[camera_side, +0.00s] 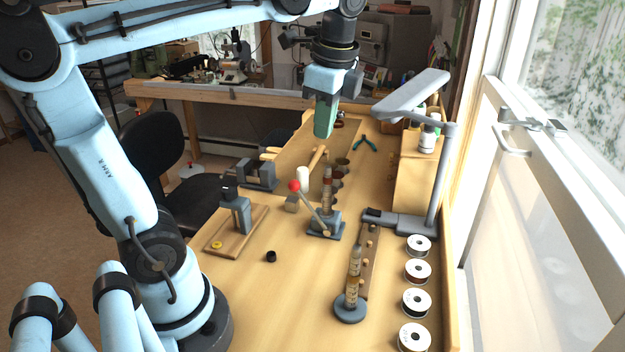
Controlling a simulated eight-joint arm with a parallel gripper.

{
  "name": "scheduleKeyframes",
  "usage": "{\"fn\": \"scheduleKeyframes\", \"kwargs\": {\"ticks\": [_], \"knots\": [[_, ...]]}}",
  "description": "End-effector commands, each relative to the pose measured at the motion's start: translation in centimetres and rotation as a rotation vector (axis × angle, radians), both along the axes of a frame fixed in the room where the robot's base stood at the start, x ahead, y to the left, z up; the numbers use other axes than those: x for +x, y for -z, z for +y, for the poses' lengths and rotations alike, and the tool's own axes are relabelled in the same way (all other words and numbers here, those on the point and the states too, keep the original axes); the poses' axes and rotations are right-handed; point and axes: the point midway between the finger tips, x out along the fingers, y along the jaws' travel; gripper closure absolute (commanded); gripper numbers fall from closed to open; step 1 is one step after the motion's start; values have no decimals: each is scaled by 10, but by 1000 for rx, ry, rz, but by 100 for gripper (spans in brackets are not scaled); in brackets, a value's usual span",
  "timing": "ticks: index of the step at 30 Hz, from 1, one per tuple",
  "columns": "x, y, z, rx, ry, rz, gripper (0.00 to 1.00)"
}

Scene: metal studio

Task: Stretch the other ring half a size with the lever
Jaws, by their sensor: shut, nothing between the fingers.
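The ring stretcher (326,222) stands mid-bench, with a blue-grey base and an upright stepped mandrel (327,186). Its lever (314,212) slants up to the left and ends in a red ball knob (294,186). A small yellow ring-like piece (216,245) lies on the wooden board of a grey press at the left. I cannot tell whether a ring sits on the stretcher's mandrel. My gripper (323,136) has green fingers, points down, and is shut and empty. It appears above and behind the stretcher, apart from the lever.
A grey press (235,213) stands left and a grey vise (257,175) behind it. A tapered stick on a round base (350,309) stands in front. A lamp (438,190) and several spools (417,271) line the right. A small black piece (270,256) lies on otherwise clear wood.

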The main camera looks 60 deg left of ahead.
Motion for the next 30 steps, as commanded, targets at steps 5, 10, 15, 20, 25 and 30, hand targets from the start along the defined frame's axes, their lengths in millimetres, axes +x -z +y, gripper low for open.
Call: {"fn": "scheduleKeyframes", "kwargs": {"ticks": [5, 10, 15, 20, 25, 30], "knots": [[0, 13, 3, 0, 4, 4, 100], [0, 39, 8, 0, 3, 2, 100], [-1, 65, 14, -1, 3, 1, 100], [-1, 89, 19, -1, 2, 1, 100], [-8, 107, 32, 0, -2, 0, 100], [-16, 117, 44, 0, 0, 0, 100]]}}
